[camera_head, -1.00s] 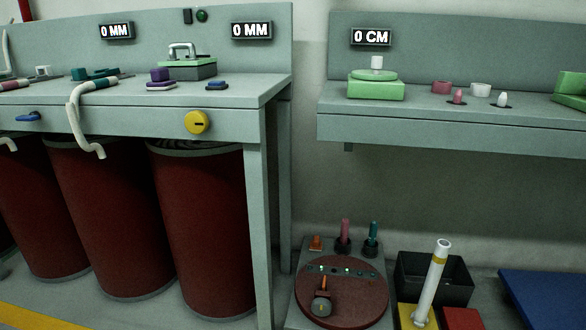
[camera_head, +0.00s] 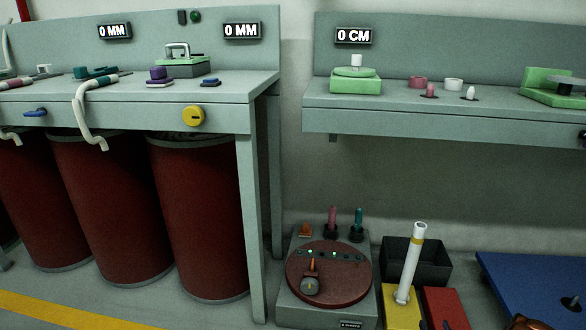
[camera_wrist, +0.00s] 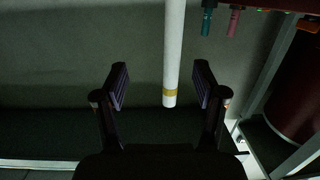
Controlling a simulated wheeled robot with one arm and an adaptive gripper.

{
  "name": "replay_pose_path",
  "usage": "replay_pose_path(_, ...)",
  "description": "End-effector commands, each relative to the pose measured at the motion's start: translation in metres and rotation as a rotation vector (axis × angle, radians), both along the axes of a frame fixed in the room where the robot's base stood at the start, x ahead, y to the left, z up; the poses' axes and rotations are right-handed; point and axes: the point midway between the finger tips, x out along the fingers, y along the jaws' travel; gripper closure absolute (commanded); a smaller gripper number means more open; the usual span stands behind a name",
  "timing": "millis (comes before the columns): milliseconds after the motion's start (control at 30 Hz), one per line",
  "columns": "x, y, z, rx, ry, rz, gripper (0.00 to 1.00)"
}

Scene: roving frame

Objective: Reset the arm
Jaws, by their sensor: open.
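My gripper (camera_wrist: 160,87) shows in the wrist view, with its two dark ridged fingers spread wide apart and nothing held. A white tube (camera_wrist: 174,45) with a yellow band near its end shows in the picture gap between the fingers, closer to the right one. I see no contact, and cannot tell how far beyond the fingertips the tube is. In the head view the white tube (camera_head: 411,267) stands slightly tilted on a yellow block (camera_head: 401,315). My gripper does not show in the head view.
A left bench (camera_head: 130,117) stands above dark red drums (camera_head: 200,220). A right bench (camera_head: 430,125) carries green devices. On the floor are a round red turntable (camera_head: 335,285), a black bin (camera_head: 432,268), a red block (camera_head: 446,308) and a blue platform (camera_head: 530,280).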

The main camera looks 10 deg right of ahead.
Motion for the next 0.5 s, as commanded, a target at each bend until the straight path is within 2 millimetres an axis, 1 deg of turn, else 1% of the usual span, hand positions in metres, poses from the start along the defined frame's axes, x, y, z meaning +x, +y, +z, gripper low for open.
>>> replay_pose_path(33,0.005,0.0,0.011,-0.006,0.016,0.009,0.29)
replay_pose_path(167,0.017,0.0,0.029,-0.014,0.076,0.029,0.29)
replay_pose_path(233,0.025,0.001,0.043,-0.018,0.12,0.042,0.29)
replay_pose_path(300,0.034,0.002,0.061,-0.026,0.167,0.056,0.29)
replay_pose_path(367,0.041,0.005,0.074,-0.029,0.212,0.065,0.29)
replay_pose_path(400,0.045,0.005,0.085,-0.034,0.239,0.069,0.29)
replay_pose_path(500,0.054,0.008,0.11,-0.04,0.309,0.079,0.29)
